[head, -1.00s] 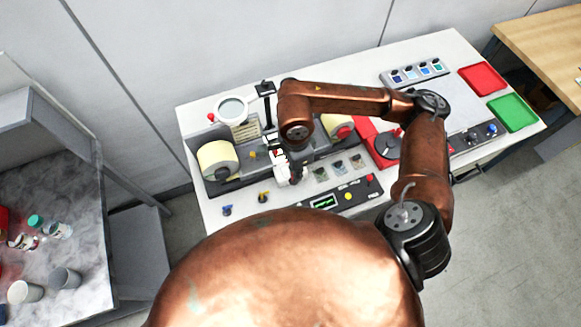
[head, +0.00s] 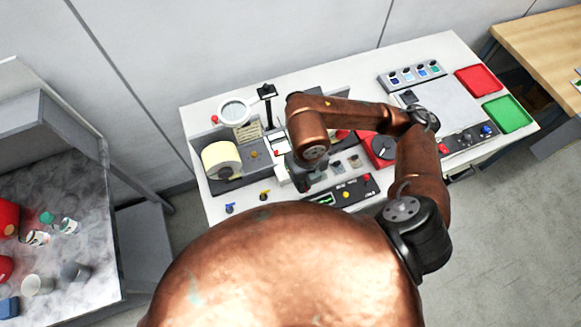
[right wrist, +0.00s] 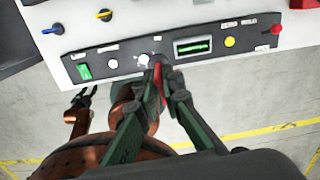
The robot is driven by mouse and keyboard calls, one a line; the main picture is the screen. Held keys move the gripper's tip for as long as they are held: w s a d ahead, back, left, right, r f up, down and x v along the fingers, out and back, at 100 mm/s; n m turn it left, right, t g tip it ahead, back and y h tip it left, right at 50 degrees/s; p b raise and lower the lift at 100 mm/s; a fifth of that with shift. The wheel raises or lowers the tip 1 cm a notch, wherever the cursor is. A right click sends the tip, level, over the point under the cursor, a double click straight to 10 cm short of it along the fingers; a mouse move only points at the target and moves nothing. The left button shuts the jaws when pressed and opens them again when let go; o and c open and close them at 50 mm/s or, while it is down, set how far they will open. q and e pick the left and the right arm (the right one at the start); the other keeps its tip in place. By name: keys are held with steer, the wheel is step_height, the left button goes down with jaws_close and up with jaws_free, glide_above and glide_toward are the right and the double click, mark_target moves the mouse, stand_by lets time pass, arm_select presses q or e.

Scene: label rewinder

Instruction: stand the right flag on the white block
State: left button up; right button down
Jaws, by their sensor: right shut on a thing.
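My right gripper (right wrist: 163,88) is shut on a thin red piece (right wrist: 158,82), which looks like the flag; the fingers hide part of it. In the right wrist view its tips are over the front edge of the control panel. In the head view the right gripper (head: 306,183) is partly hidden by its own arm. The white block cannot be picked out for certain; a small white part (head: 281,173) shows just left of the gripper. My left gripper (right wrist: 83,97) hangs low at the left in the right wrist view, its small fingers apart.
The control panel (right wrist: 118,58) has a green switch, knobs and a display. A label roll (head: 220,159) and round magnifier (head: 234,111) are at the left. Red (head: 478,80) and green (head: 508,113) trays lie at the right.

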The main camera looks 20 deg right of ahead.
steer(key=shift+r+m, duration=0.1)
steer(key=shift+m, duration=0.2)
steer(key=shift+w, duration=0.15)
steer(key=w+f+p, duration=0.1)
steer(key=w+f, duration=0.2)
steer(key=w, duration=0.1)
steer(key=w+d+f+p, duration=0.1)
steer(key=w+f, duration=0.2)
steer(key=w, duration=0.1)
steer(key=w+d+f+p, duration=0.1)
steer(key=w+f, duration=0.2)
steer(key=w, duration=0.1)
steer(key=shift+w, duration=0.3)
steer(key=shift+w+f, duration=0.3)
steer(key=shift+f, duration=0.05)
step_height(320, 180, down, 3)
steer(key=shift+p, duration=0.9)
steer(key=shift+w+f, duration=0.1)
steer(key=shift+f, duration=0.2)
steer(key=c, duration=2.5)
jaws_free()
steer(key=shift+b, duration=0.3)
steer(key=o, duration=0.4)
steer(key=shift+d, duration=0.1)
